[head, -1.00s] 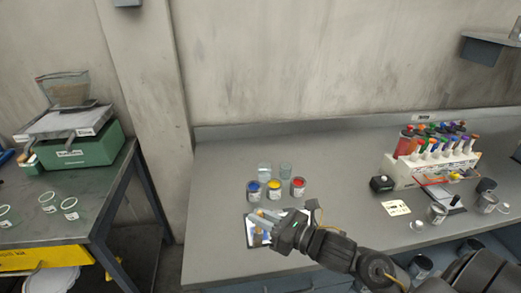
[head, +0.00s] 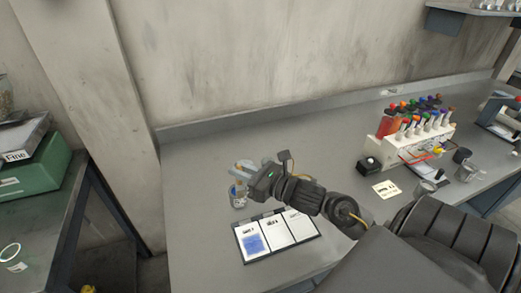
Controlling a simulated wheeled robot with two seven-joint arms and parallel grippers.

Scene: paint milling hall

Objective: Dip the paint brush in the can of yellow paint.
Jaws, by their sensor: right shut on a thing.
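My right gripper (head: 248,171) is over the bench, above and in front of the group of paint cans. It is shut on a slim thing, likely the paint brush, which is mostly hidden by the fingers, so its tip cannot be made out. Just below the fingers a small can with a blue mark (head: 238,197) shows in part. The can of yellow paint cannot be seen; my gripper and arm cover that area. My left gripper is out of view.
A board with three white cards (head: 294,228) lies in front of the cans; its left card bears a blue patch. At right are a rack of colored-capped bottles (head: 408,138), a black box (head: 369,166) and metal cups.

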